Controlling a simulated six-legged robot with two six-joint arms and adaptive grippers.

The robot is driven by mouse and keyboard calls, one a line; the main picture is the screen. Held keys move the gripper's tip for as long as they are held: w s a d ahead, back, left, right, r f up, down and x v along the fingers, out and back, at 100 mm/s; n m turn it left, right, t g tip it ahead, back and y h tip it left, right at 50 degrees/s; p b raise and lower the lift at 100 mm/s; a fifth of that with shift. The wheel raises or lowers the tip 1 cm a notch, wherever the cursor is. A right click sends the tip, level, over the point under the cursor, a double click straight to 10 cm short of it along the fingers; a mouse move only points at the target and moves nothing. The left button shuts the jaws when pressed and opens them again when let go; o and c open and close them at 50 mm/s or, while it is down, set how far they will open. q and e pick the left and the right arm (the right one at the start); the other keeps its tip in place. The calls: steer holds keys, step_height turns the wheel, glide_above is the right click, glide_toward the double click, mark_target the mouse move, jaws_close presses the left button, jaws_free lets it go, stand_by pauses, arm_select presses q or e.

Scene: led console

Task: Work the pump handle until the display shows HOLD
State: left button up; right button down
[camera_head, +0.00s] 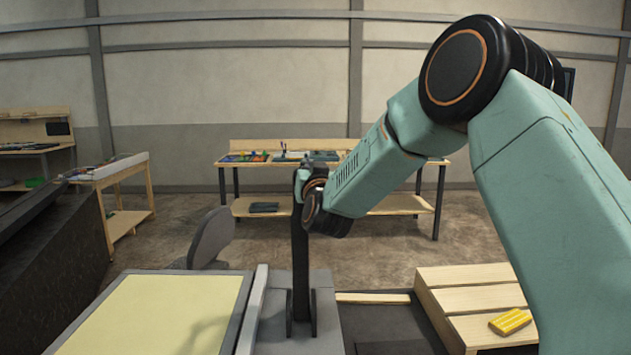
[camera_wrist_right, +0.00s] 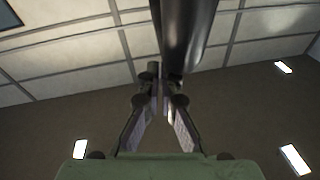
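The pump handle (camera_head: 300,262) is a dark upright bar on a grey base, left of the middle in the head view. My right gripper (camera_head: 308,180) is at its upper end, partly hidden by my wrist. In the right wrist view, the fingers of my right gripper (camera_wrist_right: 162,80) converge with a narrow gap. A dark rounded bar (camera_wrist_right: 188,35), apparently the handle, overlaps the right fingertip. I cannot tell whether the fingers grip it. No readable display text shows; a dark panel edge (camera_head: 570,84) shows behind my right arm. My left gripper is out of view.
A pale yellow panel (camera_head: 150,318) in a grey frame lies left of the handle. A slatted wooden box (camera_head: 462,277) with a yellow block (camera_head: 510,321) on it is at right. A workbench (camera_head: 240,157) stands behind. A black surface (camera_head: 45,245) is at far left.

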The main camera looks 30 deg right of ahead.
steer(key=b+v, duration=0.1)
steer(key=v, duration=0.6)
steer(key=shift+f, duration=0.15)
steer(key=shift+a, duration=0.15)
steer(key=shift+s+r, duration=0.25)
steer(key=shift+r, duration=0.05)
steer(key=shift+w+f, duration=0.15)
steer(key=shift+w, duration=0.1)
steer(key=shift+s, duration=0.25)
steer(key=shift+w, duration=0.2)
